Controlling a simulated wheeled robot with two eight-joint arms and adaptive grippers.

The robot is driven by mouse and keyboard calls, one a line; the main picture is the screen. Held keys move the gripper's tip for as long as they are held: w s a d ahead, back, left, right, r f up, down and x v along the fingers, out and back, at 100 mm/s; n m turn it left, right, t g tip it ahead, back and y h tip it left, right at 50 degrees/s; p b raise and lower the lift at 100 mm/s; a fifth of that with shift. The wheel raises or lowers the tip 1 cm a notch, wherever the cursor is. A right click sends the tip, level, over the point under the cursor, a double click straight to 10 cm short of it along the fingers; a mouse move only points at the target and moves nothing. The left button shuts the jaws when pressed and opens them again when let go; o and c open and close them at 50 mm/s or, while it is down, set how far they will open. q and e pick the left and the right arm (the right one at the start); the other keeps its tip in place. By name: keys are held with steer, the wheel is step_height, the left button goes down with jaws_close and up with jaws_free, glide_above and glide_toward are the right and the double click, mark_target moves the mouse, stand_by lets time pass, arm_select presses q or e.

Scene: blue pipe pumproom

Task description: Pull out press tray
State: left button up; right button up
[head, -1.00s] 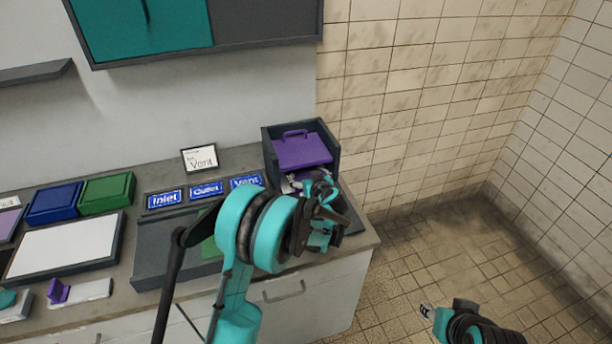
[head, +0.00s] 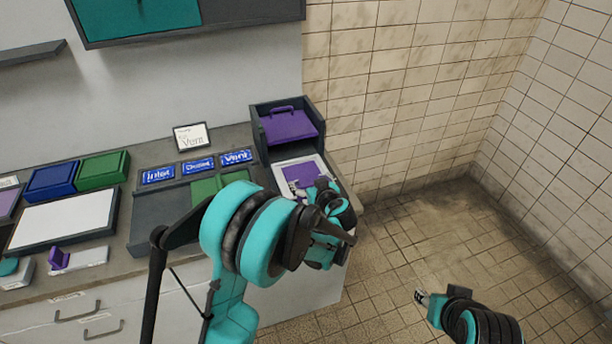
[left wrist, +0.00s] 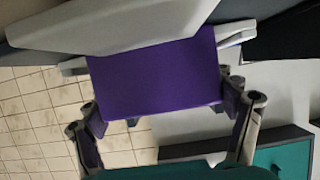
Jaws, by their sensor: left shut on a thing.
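The press (head: 257,140) is a dark open-front box at the right end of the counter, with a purple handled plate (head: 290,126) inside. The press tray, with a pale rim (head: 296,162) and a purple panel, sticks out in front of the press. My left gripper (head: 308,190) is shut on the tray at its near side, partly hiding it. In the left wrist view, the tray's purple part (left wrist: 155,78) lies between the two fingers, with pale tray edges beyond. My right gripper (head: 422,298) hangs over the floor at lower right, apart from everything; its fingers are too small to read.
Blue (head: 52,182) and green (head: 103,167) boxes and a white board (head: 65,218) are farther left. The tiled floor (head: 410,240) right of the counter is clear.

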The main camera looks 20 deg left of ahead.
arm_select(q)
steer(key=shift+s, duration=0.15)
steer(key=o, duration=1.7)
steer(key=v, duration=1.2)
